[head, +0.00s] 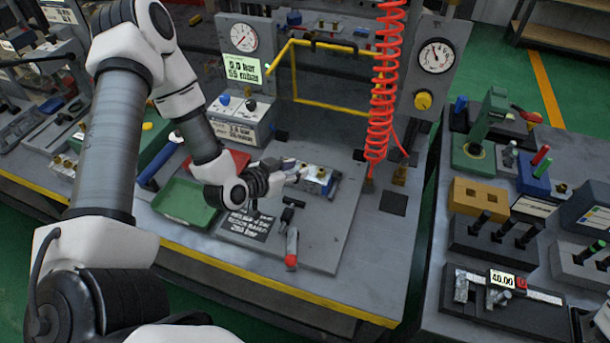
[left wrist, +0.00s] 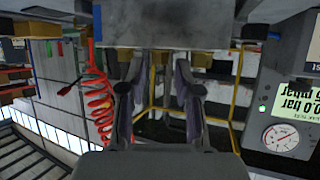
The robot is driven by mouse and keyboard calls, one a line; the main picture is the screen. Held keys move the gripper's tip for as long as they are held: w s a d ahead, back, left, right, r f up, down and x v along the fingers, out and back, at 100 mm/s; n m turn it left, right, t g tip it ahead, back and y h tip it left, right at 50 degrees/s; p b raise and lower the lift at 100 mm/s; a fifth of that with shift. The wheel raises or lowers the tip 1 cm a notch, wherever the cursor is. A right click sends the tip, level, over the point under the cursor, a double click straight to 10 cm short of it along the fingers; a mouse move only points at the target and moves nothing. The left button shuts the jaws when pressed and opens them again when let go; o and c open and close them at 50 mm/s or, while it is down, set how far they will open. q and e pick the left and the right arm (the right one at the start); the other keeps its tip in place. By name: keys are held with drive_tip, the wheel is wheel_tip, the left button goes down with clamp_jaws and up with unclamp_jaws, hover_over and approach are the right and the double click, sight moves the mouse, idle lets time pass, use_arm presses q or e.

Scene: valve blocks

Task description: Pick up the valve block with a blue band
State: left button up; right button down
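A small silver valve block (head: 318,175) with brass fittings and a blue part at its right side sits on the grey bench plate in the head view. I cannot tell clearly whether the blue part is a band. My left gripper (head: 294,170) is just left of this block, its fingers pointing towards it. In the left wrist view the two fingers (left wrist: 158,78) stand apart, with no object clearly held between them. A grey block-like face (left wrist: 165,25) lies beyond the fingertips; I cannot tell whether it is the valve block. My right gripper is not in view.
A green tray (head: 184,203) and a red tray (head: 232,160) lie left of the gripper. A red-tipped lever (head: 291,250) and a black label plate (head: 247,226) are in front. A red coiled hose (head: 383,100) hangs behind on the right. A second bench (head: 436,250) stands right.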

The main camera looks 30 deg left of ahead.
use_arm(q)
drive_tip(key=shift+x, duration=1.05)
drive_tip(key=shift+s+r, duration=0.1)
drive_tip(key=shift+s, duration=0.05)
clamp_jaws()
drive_tip(key=shift+r, duration=0.1)
